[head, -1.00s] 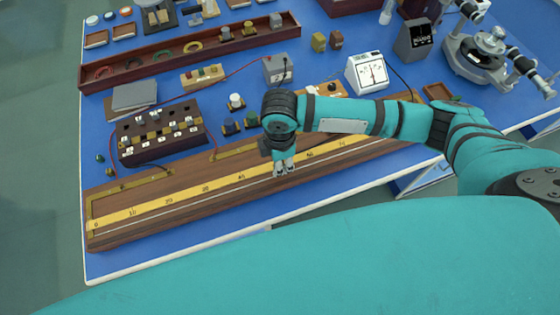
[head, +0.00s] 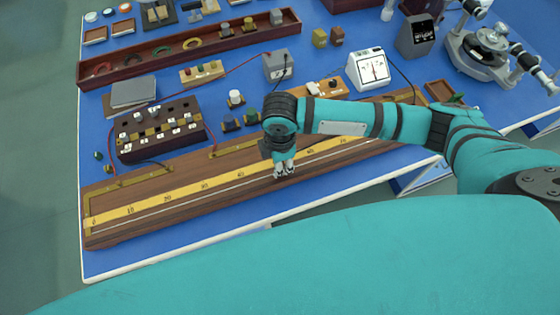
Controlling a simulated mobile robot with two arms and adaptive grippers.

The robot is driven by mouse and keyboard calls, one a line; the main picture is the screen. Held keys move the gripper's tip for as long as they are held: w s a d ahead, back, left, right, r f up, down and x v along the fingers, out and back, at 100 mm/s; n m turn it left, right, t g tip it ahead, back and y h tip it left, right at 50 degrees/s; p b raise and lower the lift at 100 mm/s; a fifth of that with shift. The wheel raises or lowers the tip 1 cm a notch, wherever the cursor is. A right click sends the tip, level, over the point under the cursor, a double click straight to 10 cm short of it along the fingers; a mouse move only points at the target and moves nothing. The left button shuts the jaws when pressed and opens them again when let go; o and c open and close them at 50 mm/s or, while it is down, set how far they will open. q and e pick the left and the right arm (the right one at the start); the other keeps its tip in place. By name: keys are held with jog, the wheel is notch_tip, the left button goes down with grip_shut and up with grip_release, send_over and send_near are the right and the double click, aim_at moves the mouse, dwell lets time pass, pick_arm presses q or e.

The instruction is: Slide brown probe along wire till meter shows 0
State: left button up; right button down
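The long wooden wire board (head: 190,205) lies along the front of the blue bench, with a yellow numbered scale (head: 168,198) and a thin pale wire beside it. My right gripper (head: 284,172) points down at the wire, between the 40 and 50 marks. Its fingertips look close together, but they are too small to tell if they are shut. The brown probe cannot be made out; it may be hidden at the fingers. The white meter (head: 367,70) stands behind my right forearm, its needle close to upright; its scale is too small to read. My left gripper is out of view.
A dark plug box (head: 160,131) stands behind the board's left part. A grey box (head: 277,66) with leads and a long dark-red tray (head: 135,73) lie farther back. A grey spectrometer (head: 487,50) stands at the right. The board's front left stretch is clear.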

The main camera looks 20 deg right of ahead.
jog(key=shift+s+f, duration=0.1)
dwell(0.6)
jog(key=shift+s+f, duration=0.2)
dwell(2.8)
jog(key=shift+a+p, duration=0.1)
jog(key=shift+p, duration=0.2)
dwell(0.7)
jog(key=shift+a+r+p, duration=0.1)
jog(key=shift+a+p, duration=0.2)
jog(key=shift+a, duration=0.35)
jog(key=shift+w+a+p, duration=0.1)
jog(key=shift+a+p, duration=0.3)
jog(key=shift+a, duration=0.8)
jog(key=shift+w+a+r, duration=0.1)
jog(key=shift+r, duration=0.05)
jog(key=shift+p, duration=0.35)
jog(key=shift+s+f, duration=0.2)
jog(key=shift+f, duration=0.1)
dwell(0.7)
